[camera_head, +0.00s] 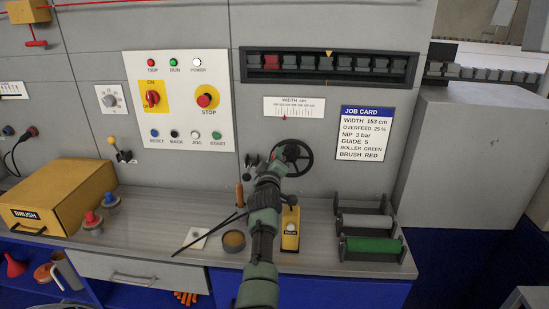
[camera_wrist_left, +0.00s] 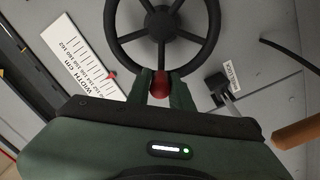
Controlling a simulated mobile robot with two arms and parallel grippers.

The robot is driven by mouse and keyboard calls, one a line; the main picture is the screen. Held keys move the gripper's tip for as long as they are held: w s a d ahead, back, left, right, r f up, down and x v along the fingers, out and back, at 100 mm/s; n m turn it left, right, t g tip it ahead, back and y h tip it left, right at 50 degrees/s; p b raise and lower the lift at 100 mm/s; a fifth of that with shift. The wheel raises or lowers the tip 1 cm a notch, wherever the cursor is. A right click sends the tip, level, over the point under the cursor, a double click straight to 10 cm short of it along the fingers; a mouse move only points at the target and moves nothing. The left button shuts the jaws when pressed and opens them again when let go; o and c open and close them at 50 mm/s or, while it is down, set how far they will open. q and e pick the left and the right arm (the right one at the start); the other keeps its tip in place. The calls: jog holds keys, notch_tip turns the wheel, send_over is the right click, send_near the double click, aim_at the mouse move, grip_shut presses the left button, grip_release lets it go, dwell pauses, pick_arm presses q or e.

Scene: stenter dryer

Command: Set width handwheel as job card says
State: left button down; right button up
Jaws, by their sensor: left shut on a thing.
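The black spoked width handwheel (camera_head: 306,156) is on the grey machine panel; it fills the top of the left wrist view (camera_wrist_left: 192,38). My left gripper (camera_wrist_left: 160,88) is shut on the wheel's red knob (camera_wrist_left: 160,84) at the rim. In the head view my left gripper (camera_head: 278,160) covers the wheel's left side. The white width scale (camera_head: 294,106) with a small red pointer (camera_head: 284,118) is above the wheel; its exact reading is too small to tell. The job card (camera_head: 365,133) reads width 153 cm. My right gripper is in neither view.
A black wheel lock lever (camera_wrist_left: 222,90) sits beside the wheel. On the bench below are a yellow block (camera_head: 291,240), a round brown tin (camera_head: 234,241) and a rack with a green roller (camera_head: 372,245). A yellow brush box (camera_head: 60,205) stands at left.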

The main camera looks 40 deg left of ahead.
pick_arm(q)
jog(key=shift+d+f, duration=0.1)
jog(key=c, duration=1.3)
grip_release()
jog(key=shift+w, duration=0.2)
jog(key=shift+o, duration=0.2)
jog(key=shift+s, duration=0.1)
jog(key=b+v, duration=0.1)
jog(key=v, duration=0.6)
jog(key=shift+s+d, duration=0.2)
jog(key=shift+s, duration=0.1)
